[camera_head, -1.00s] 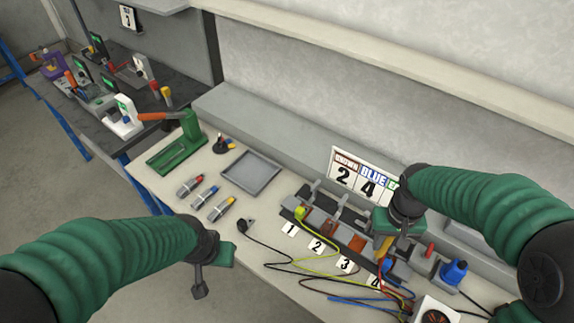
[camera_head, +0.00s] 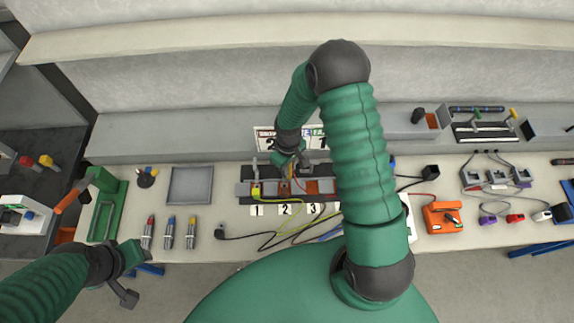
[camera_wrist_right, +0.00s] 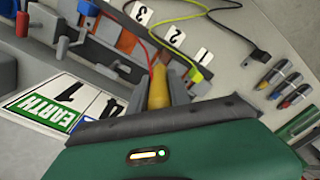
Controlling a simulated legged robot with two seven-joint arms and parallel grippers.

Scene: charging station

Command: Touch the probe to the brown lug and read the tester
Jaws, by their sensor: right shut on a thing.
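My right gripper (camera_head: 289,166) is shut on the yellow probe (camera_wrist_right: 158,88), whose red lead runs toward the board. It is over slot 2 of the terminal block (camera_head: 242,188). The brown lug (camera_head: 284,189) is in slot 2, behind the label 2. The probe points down at that part of the block; I cannot tell whether its tip touches. An orange tester-like box (camera_head: 443,217) with a red lead is on the bench at right; its reading is too small to read. My left gripper (camera_head: 128,277) hangs in front of the bench, away from the block; its jaws are unclear.
A sign (camera_wrist_right: 62,103) behind the block partly shows EARTH 1. A yellow-green wire end (camera_head: 255,188) is in slot 1. Loose wires lie in front of the block.

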